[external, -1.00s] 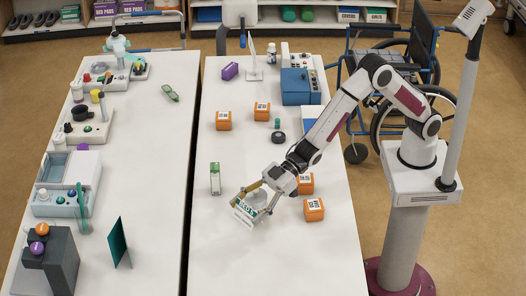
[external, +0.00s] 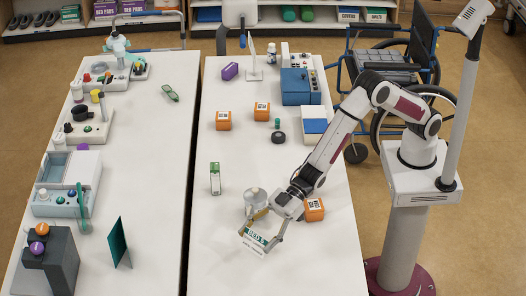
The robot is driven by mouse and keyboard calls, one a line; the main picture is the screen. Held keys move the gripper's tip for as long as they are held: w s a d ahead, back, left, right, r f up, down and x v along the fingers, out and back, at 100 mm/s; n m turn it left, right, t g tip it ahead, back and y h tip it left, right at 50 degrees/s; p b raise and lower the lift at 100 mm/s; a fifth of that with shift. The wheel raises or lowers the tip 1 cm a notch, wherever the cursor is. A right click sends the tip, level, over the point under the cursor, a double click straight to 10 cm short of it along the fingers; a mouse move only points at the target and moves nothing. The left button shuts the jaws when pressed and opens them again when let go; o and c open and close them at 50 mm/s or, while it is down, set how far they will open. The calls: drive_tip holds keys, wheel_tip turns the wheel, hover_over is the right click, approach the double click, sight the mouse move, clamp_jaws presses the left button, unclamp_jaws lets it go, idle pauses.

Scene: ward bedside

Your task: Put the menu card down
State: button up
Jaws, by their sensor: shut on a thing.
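The menu card (external: 254,240), white with a green band that seems to read "BED 5", is at my gripper (external: 257,232) over the front part of the right table (external: 310,265). My gripper is shut on the card, which is tilted. I cannot tell whether its lower edge touches the table top. A clear, rounded container (external: 255,197) is just behind my gripper, and its lower part is partly hidden.
An orange box (external: 314,210) stands close to the right of my gripper. More orange boxes (external: 223,121) are further back. The table's front is clear; a gap separates the left table (external: 150,200).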

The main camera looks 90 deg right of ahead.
drive_tip(key=shift+f, duration=3.1)
drive_tip(key=shift+f, duration=0.1)
drive_tip(key=shift+f, duration=1.8)
drive_tip(key=shift+f, duration=0.1)
drive_tip(key=o, duration=0.9)
drive_tip(key=shift+c, duration=0.2)
drive_tip(key=shift+o, duration=0.2)
drive_tip(key=shift+d+r, duration=0.1)
drive_tip(key=shift+r, duration=0.1)
